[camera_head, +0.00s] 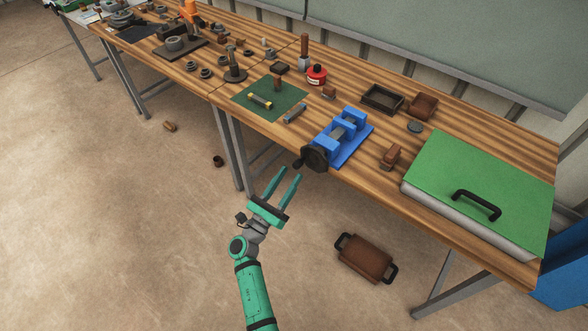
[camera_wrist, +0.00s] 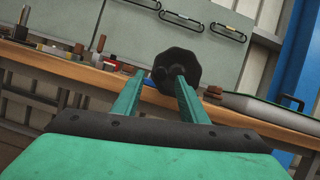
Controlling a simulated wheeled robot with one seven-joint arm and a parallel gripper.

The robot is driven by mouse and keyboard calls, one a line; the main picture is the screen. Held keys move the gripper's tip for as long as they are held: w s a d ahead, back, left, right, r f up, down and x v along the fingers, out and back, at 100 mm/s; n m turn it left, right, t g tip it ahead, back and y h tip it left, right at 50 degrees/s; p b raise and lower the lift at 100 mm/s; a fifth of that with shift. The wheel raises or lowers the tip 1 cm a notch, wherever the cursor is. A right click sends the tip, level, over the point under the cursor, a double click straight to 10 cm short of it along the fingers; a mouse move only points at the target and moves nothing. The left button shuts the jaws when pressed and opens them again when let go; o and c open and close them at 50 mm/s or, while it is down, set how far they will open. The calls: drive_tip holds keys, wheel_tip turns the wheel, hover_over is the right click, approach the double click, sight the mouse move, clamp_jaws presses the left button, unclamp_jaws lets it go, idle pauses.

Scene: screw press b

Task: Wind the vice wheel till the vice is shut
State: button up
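The blue vice (camera_head: 342,138) stands on the wooden workbench near its front edge, with a visible gap between its two blue jaws. Its dark wheel (camera_head: 316,159) sits at the bench's front edge, with a small handle knob at its left. In the wrist view the wheel (camera_wrist: 177,66) shows face-on just beyond my fingertips. My green gripper (camera_head: 283,178) is open and empty, below and left of the wheel in the head view, apart from it. In the wrist view the two fingers (camera_wrist: 158,84) stand apart, with the wheel beyond and between them. Most of the vice is hidden behind the wheel there.
A green-topped case (camera_head: 478,170) with a black handle stands right on the bench. A brown block (camera_head: 391,156) is right of the vice, a green mat (camera_head: 268,112) left. A brown case (camera_head: 366,258) lies on the floor.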

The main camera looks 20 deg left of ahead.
sight(294, 168)
drive_tip(key=shift+x, duration=1.85)
drive_tip(key=shift+c, duration=0.6)
clamp_jaws()
drive_tip(key=shift+m, duration=0.3)
